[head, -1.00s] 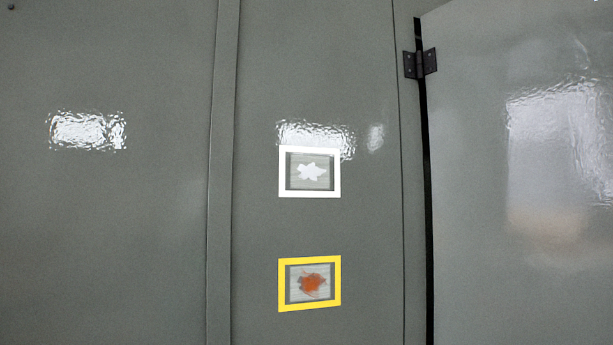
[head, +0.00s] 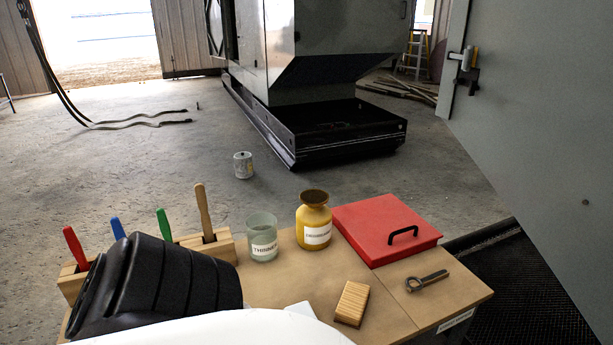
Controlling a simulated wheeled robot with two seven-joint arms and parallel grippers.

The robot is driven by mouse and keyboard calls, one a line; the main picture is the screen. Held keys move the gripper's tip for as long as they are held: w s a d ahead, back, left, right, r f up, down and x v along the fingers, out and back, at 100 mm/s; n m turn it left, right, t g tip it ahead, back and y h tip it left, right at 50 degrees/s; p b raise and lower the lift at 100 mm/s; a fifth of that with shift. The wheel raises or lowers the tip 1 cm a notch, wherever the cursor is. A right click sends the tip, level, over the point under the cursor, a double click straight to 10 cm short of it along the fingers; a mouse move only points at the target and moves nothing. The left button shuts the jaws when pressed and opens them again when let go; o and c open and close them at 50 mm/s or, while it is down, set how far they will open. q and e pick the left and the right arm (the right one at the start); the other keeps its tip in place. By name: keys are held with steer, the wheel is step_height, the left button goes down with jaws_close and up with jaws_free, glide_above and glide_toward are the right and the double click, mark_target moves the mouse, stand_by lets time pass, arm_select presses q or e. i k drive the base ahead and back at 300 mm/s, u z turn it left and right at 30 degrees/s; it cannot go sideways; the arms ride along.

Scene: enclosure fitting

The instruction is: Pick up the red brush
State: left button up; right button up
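The red-handled brush (head: 75,247) stands upright, slightly tilted, in the wooden holder (head: 222,247) at the far left of the workbench (head: 300,272) in the head view. Only its handle shows; its lower end is hidden in the holder. Blue (head: 118,228), green (head: 164,224) and bare wood (head: 203,212) handles stand in the same row. A black ribbed part, which looks like my own arm, covers the middle of the holder and part of the bench's left side. Neither of my grippers shows.
On the bench stand a glass thinner jar (head: 262,238) and a yellow bottle (head: 313,222). A red lidded box (head: 386,231), a metal eye bolt (head: 427,281) and a wooden block (head: 351,304) lie to the right. A grey door panel (head: 545,110) stands at right.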

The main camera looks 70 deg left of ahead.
mark_target(74, 243)
steer(key=u, duration=1.55)
steer(key=k, duration=0.1)
steer(key=u, duration=2.7)
steer(key=k, duration=0.7)
steer(key=u, duration=0.45)
steer(key=k, duration=0.45)
steer(key=u, duration=1)
steer(key=i, duration=2.05)
steer(key=z, duration=1.6)
steer(key=i, duration=1)
steer(key=z, duration=1.05)
